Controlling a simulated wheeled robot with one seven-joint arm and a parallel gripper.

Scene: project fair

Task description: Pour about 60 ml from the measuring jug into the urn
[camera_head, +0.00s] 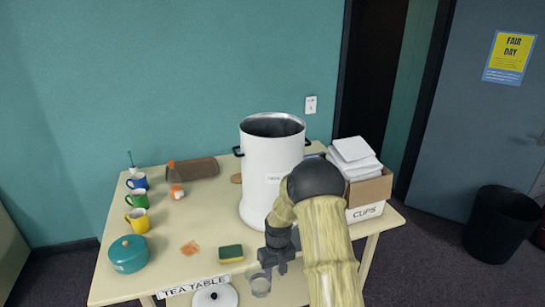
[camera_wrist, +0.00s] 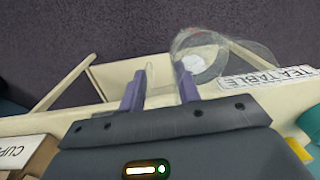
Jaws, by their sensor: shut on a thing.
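The white urn (camera_head: 262,170) stands upright on the table with its top open and a dark inside. Its two black side handles show. My gripper (camera_head: 268,272) is low in front of the urn, at the table's front edge. It is shut on the clear measuring jug (camera_head: 260,286). In the wrist view the jug (camera_wrist: 236,52) shows at and beyond the fingertips (camera_wrist: 160,85). The jug is apart from the urn and below its rim. How much liquid it holds, I cannot tell.
The table (camera_head: 170,225) holds mugs (camera_head: 137,200), a teal pot (camera_head: 128,254), a sponge (camera_head: 230,254) and a brown spill (camera_head: 190,247). A box of cups (camera_head: 370,195) stands right of the urn. A white lid (camera_head: 215,297) lies below the front edge.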

